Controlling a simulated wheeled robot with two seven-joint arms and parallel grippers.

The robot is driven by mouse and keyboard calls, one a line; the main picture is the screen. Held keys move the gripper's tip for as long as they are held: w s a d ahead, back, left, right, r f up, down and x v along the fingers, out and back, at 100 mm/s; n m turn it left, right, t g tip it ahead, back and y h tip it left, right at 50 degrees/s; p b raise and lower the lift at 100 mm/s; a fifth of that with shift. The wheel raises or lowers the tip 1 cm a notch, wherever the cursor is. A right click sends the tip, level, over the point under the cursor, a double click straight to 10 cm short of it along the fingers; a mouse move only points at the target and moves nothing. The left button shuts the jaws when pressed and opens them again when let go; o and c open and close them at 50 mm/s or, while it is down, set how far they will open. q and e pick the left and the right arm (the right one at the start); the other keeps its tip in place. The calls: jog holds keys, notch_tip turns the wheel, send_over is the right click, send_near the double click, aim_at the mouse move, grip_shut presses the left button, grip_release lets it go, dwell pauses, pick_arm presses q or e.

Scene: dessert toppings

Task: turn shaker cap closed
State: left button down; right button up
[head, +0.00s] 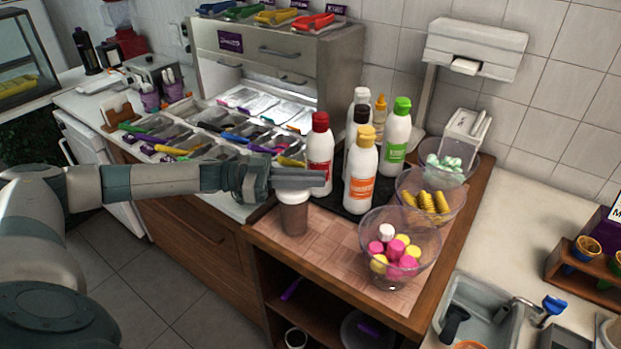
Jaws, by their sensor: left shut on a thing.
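The shaker (294,218) is a small brown, see-through jar standing upright on the wooden counter (337,238), near its front left corner. A pale band shows at its top, just under my gripper. My left gripper (298,182) comes in from the left at the height of the shaker's top and is shut on the cap. The fingers hide most of the cap, so I cannot tell how far it is turned. My right gripper is not in the view.
Several sauce bottles (361,171) stand on a black tray close behind and right of the gripper. A glass bowl of pink and yellow sweets (399,250) is to the right. Topping bins (203,135) lie behind left. The counter between shaker and bowl is clear.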

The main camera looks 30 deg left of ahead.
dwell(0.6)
pick_arm(q)
jog(key=c, duration=1.8)
grip_release()
jog(key=shift+c, duration=0.2)
jog(key=shift+a, duration=0.15)
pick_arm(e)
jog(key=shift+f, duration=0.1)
